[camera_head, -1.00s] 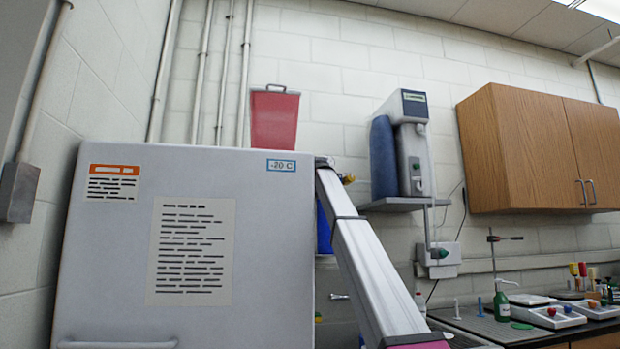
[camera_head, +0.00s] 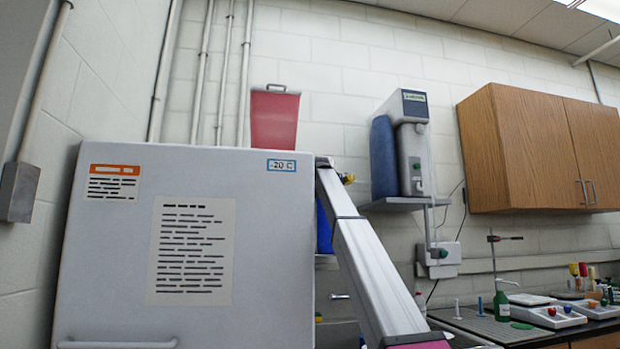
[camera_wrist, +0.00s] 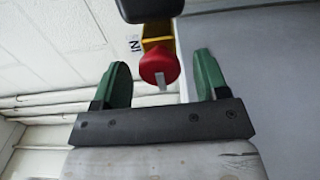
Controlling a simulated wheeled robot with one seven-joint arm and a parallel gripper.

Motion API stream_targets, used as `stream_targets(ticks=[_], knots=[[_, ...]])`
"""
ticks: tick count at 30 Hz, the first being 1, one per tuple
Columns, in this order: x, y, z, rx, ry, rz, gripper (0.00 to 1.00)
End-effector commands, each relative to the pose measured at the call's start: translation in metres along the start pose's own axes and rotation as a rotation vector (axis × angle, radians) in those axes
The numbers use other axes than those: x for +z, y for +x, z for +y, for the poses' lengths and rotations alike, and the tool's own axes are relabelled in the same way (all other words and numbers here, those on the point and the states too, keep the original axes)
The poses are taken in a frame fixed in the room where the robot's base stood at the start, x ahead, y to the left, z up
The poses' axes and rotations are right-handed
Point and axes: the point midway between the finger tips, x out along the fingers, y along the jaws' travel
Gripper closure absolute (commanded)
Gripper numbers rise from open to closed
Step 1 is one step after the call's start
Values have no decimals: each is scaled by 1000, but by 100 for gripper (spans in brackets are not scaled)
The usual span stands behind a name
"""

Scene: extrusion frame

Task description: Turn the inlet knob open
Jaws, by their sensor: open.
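A red round knob (camera_wrist: 158,68) with a pale mark on its face shows at the top middle of the wrist view. It sits on a yellow piece below a black block, beside a label that seems to read "IN". My gripper (camera_wrist: 162,70) has two green fingers, apart, one on each side of the knob. I see no clear contact between the fingers and the knob. In the head view my gripper is not visible, and the red knob cannot be made out there; a small yellow part (camera_head: 346,178) shows beside the top of my arm.
A grey freezer-like cabinet (camera_head: 110,260) marked -20 C fills the left, with a red bin (camera_head: 274,118) behind its top. A blue and grey wall unit (camera_head: 402,145) stands on a shelf. A wooden wall cabinet (camera_head: 515,140) and a bench with bottles and devices are at the right.

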Motion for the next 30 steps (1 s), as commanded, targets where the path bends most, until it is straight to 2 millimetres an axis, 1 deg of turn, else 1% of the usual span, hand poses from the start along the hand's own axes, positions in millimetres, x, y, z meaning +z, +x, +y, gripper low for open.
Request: stream_targets(ticks=[5,15,18,22,30], knots=[[0,-22,-2,0,0,0,33],[0,-84,-3,0,0,0,33],[0,-97,-2,0,-1,0,33],[0,-104,-1,0,-1,0,33],[0,-104,0,-1,-1,0,33]])
